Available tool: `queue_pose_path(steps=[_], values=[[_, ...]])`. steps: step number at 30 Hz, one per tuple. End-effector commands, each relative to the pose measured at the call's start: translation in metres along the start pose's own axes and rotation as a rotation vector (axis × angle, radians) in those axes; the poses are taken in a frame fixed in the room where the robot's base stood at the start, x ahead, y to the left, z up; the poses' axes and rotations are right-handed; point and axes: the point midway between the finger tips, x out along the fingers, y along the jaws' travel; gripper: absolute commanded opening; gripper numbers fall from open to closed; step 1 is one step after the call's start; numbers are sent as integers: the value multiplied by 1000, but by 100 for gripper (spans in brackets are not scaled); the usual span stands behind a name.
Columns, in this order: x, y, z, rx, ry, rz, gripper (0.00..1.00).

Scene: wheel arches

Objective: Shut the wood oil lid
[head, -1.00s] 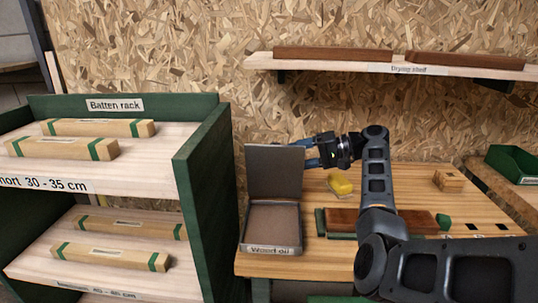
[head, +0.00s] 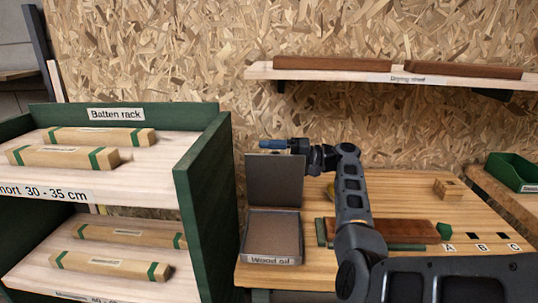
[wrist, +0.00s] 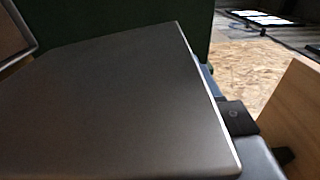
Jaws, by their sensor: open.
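The wood oil box (head: 272,258) is a shallow grey tray labelled "Wood oil" at the left end of the bench. Its flat grey lid (head: 274,182) stands upright at the back of the tray, so the box is open. My gripper (head: 270,145) is at the lid's top edge, pointing left, with its blue fingers just above or behind that edge. It is open and holds nothing that I can see. In the wrist view the lid (wrist: 110,105) fills most of the picture and hides much of the fingers; I cannot tell whether they touch it.
The green batten rack (head: 205,185) stands close on the left of the box. A reddish board (head: 397,231) lies on the bench (head: 470,262) to the right, partly behind my arm. A small wooden block (head: 447,188) sits farther right. The drying shelf (head: 390,77) hangs above.

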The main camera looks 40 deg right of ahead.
Motion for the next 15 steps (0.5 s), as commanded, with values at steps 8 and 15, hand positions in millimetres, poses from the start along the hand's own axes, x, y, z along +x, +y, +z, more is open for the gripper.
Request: queue_pose_path(steps=[8,15], values=[[3,0,0,0,1,1,63],[3,0,0,0,1,1,43]])
